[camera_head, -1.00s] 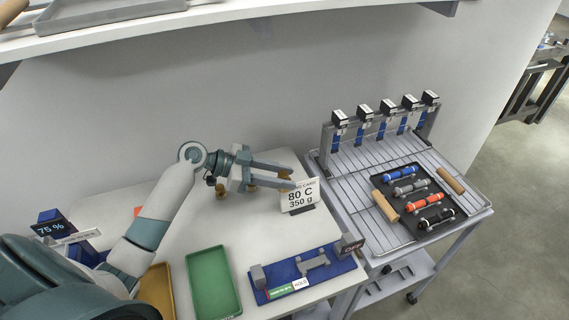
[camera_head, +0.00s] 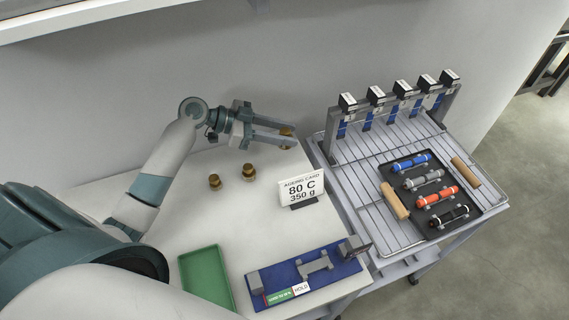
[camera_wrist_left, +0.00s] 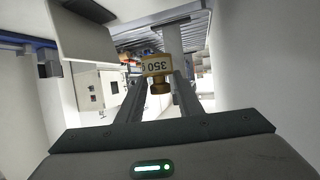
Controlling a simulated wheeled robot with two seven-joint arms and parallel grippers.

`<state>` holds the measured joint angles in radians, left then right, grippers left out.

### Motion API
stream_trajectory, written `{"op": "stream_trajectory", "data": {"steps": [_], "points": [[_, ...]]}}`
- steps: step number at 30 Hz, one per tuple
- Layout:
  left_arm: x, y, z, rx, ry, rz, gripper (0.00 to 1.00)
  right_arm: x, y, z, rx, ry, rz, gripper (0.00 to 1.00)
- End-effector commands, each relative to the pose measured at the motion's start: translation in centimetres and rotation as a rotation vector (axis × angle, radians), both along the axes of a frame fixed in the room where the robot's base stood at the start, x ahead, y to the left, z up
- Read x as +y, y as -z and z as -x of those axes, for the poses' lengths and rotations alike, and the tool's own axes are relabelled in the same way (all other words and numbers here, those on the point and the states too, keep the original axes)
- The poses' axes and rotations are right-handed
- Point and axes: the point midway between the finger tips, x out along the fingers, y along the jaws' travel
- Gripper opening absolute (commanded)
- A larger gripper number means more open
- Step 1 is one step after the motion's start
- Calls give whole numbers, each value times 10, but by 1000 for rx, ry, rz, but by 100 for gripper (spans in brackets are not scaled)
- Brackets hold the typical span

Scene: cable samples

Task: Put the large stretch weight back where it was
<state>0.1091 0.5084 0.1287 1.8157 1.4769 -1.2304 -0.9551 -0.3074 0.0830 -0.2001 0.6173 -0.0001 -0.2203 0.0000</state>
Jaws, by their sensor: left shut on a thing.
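My left gripper (camera_head: 289,137) is shut on a brass weight (camera_head: 285,133), held at the fingertips above the back of the white table. In the left wrist view the same weight (camera_wrist_left: 158,68) shows a label reading 350, upside down, between the two fingers. Two other brass weights stand on the table to the left of the held one: a smaller weight (camera_head: 214,182) and a larger weight (camera_head: 248,172). The ageing card (camera_head: 302,190) reads 80 C, 350 g and stands in front of the gripper. My right gripper is not in view.
A green tray (camera_head: 207,280) and a blue fixture (camera_head: 283,280) with grey blocks lie at the table's front. At right, a wire rack (camera_head: 352,185) carries a black tray (camera_head: 408,213) of coloured samples and a row of clips (camera_head: 402,88). The table around the weights is clear.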

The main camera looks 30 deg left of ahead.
Motion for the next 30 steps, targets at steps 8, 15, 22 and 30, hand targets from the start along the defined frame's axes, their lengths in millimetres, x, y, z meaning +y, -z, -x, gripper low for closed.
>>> {"op": "stream_trajectory", "data": {"steps": [8, 15, 22, 30], "points": [[-1, 22, 0, 4, -1, 5, 0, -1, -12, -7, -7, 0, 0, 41], [0, 53, -1, 1, -2, 5, 0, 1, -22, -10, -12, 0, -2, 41], [0, 58, -1, -1, -1, 1, 0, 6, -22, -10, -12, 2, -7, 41], [0, 65, -1, 0, -1, 3, 0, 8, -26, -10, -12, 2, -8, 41]]}}
